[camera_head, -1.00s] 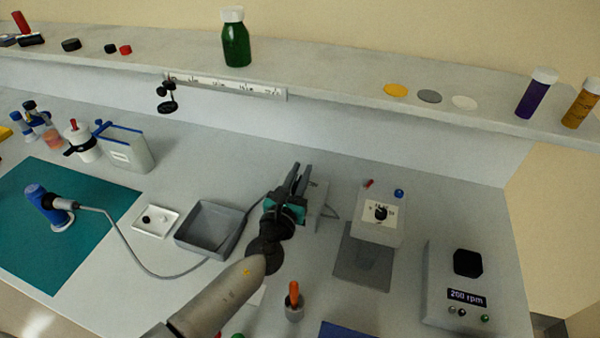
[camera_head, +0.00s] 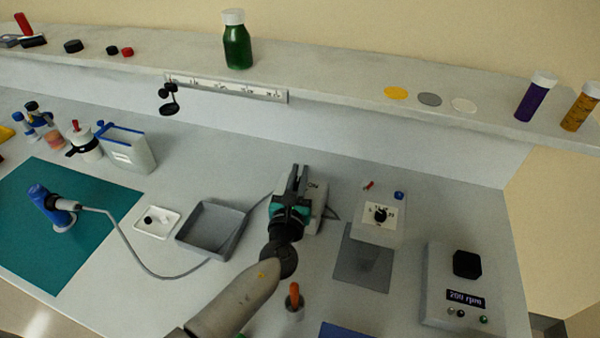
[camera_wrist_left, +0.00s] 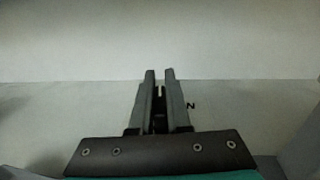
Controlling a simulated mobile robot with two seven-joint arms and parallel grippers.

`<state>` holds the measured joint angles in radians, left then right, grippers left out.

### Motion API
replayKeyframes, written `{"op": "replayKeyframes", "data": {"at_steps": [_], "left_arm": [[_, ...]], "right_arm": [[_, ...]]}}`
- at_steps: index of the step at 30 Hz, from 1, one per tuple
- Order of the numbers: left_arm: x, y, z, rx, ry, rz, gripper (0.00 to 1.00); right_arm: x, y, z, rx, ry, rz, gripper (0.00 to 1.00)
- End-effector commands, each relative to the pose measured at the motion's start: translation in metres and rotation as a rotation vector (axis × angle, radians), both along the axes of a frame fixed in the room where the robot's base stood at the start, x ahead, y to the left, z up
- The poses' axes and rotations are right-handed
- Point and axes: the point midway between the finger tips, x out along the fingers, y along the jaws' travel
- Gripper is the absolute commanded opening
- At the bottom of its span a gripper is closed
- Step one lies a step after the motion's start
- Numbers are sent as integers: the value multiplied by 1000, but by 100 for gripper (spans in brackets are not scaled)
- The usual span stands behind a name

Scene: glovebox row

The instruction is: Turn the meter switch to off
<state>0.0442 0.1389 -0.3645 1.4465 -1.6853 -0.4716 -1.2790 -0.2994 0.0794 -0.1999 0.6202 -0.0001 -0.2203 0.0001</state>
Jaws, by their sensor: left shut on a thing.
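The meter is a pale box (camera_head: 317,200) right of the grey tray, with a cable at its base. Dark "ON" lettering shows on its top in the head view, and an "N" beside the fingers in the wrist view. My left gripper (camera_head: 297,172) is over the meter and covers much of it. In the left wrist view the gripper (camera_wrist_left: 160,74) is shut on a small dark thing (camera_wrist_left: 159,122) low between the fingers, which looks like the meter switch. The switch's position is hidden. My right gripper is not in view.
A box with a dial (camera_head: 378,222) stands right of the meter, and a stirrer (camera_head: 462,285) reading 200 rpm stands farther right. A grey tray (camera_head: 210,232) is to the left. An orange-handled tool (camera_head: 294,300) stands near my arm. A shelf (camera_head: 330,82) runs behind.

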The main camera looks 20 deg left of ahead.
Motion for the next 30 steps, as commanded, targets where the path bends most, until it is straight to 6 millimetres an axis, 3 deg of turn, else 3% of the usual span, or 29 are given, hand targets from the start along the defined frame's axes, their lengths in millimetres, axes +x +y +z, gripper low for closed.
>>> {"op": "replayKeyframes", "data": {"at_steps": [5,6,14,30], "left_arm": [[0,0,-1,-1,1,-2,0],[0,0,-1,-1,1,-2,16],[0,0,0,0,1,-2,45],[0,0,-1,4,-2,-34,45]], "right_arm": [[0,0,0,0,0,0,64],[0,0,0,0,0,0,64],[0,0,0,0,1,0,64],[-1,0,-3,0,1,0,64]]}}
